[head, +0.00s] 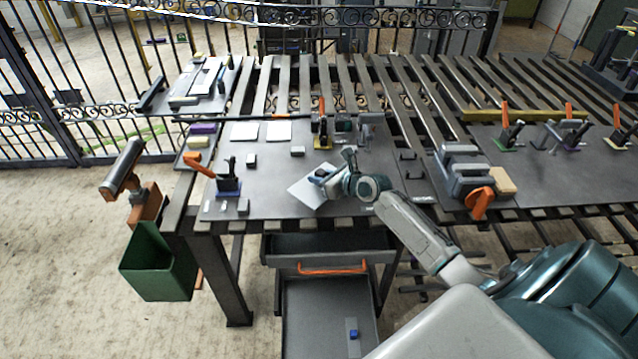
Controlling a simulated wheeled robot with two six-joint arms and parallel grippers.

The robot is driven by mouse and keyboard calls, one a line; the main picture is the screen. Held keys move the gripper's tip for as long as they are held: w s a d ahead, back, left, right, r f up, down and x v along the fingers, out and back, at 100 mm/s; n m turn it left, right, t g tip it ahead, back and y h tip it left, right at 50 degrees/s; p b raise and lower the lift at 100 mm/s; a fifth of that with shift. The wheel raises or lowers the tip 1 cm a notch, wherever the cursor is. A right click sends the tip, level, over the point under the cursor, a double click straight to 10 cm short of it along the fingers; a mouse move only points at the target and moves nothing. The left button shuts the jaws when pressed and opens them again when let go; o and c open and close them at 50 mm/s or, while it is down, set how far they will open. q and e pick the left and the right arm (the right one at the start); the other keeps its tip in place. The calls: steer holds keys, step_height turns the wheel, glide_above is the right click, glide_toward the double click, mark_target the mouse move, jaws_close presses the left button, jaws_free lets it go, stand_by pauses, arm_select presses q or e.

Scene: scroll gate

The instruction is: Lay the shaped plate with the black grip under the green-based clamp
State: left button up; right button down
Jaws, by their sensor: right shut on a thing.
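My right gripper (322,178) is over the middle of the left worktop, shut on a pale grey flat plate (306,194). The plate looks tilted or turned, with one corner towards the front edge; I cannot tell whether it touches the worktop. A small dark bluish part shows at the jaws; the grip itself is mostly hidden. A clamp with a green base (503,149) and an orange handle stands on the right worktop, well right of the gripper. My left gripper is not in view.
Other clamps stand on a yellow base (323,143), a blue base (229,187) and a purple base (571,147). A grey vise (462,172) with an orange handle lies between plate and green-based clamp. Two white sheets (278,131) lie behind. An open drawer (325,245) is below.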

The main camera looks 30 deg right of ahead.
steer(key=shift+w+d, duration=0.25)
steer(key=shift+w, duration=0.55)
steer(key=shift+f, duration=1.75)
steer(key=c, duration=1.2)
jaws_free()
steer(key=shift+s+f, duration=0.1)
steer(key=shift+f, duration=0.05)
steer(key=shift+o, duration=0.2)
